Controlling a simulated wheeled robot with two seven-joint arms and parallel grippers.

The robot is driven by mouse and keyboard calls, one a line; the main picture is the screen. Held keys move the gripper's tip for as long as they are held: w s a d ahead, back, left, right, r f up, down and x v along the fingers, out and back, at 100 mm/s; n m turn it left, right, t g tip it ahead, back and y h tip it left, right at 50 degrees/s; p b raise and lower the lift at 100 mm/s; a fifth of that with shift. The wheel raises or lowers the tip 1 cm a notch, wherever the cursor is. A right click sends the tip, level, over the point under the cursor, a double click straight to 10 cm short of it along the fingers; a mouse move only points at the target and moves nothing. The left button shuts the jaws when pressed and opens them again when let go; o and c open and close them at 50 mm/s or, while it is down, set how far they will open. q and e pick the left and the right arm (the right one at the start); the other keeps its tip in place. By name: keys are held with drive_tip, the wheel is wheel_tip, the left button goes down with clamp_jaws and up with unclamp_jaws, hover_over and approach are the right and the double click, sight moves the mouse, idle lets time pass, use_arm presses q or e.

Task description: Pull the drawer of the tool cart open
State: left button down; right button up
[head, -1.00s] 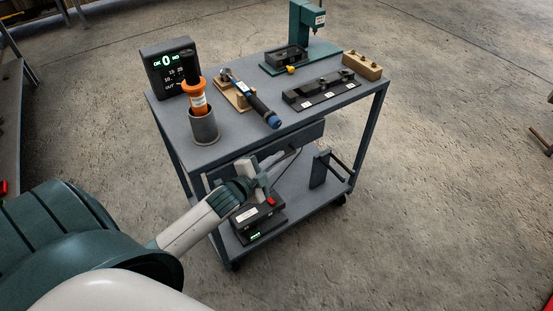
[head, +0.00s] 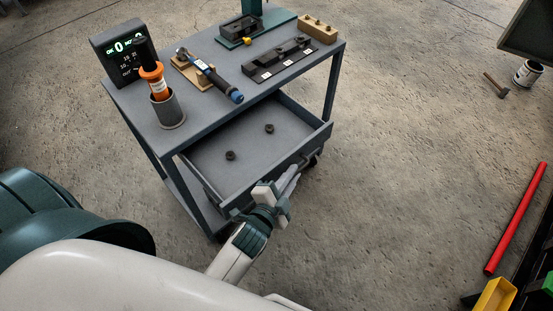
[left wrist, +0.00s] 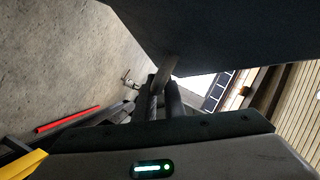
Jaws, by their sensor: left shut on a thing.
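The tool cart (head: 215,50) stands in the middle of the head view. Its grey drawer (head: 250,138) is pulled well out towards me, and two small dark round parts (head: 230,155) lie on its floor. My left gripper (head: 292,178) is at the drawer's front, shut on the drawer handle (head: 305,160). In the left wrist view the fingers (left wrist: 163,100) close around a bar beside the dark drawer front (left wrist: 210,35); the contact itself is partly hidden. My right gripper is in neither view.
On the cart top are a display box (head: 122,55), an orange tool in a grey cup (head: 168,110), a torque wrench (head: 215,78), a black fixture (head: 280,60) and a tan block (head: 318,30). A red bar (head: 516,218) and a yellow bin (head: 492,298) are at the right.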

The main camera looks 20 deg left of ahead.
use_arm(q)
drive_tip(key=shift+s+d, duration=0.3)
drive_tip(key=shift+d, duration=0.4)
drive_tip(key=shift+s+d, duration=0.25)
drive_tip(key=shift+d, duration=0.4)
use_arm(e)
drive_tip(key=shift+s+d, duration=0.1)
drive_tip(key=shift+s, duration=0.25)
use_arm(q)
drive_tip(key=c, duration=2.1)
unclamp_jaws()
drive_tip(key=shift+s, duration=0.1)
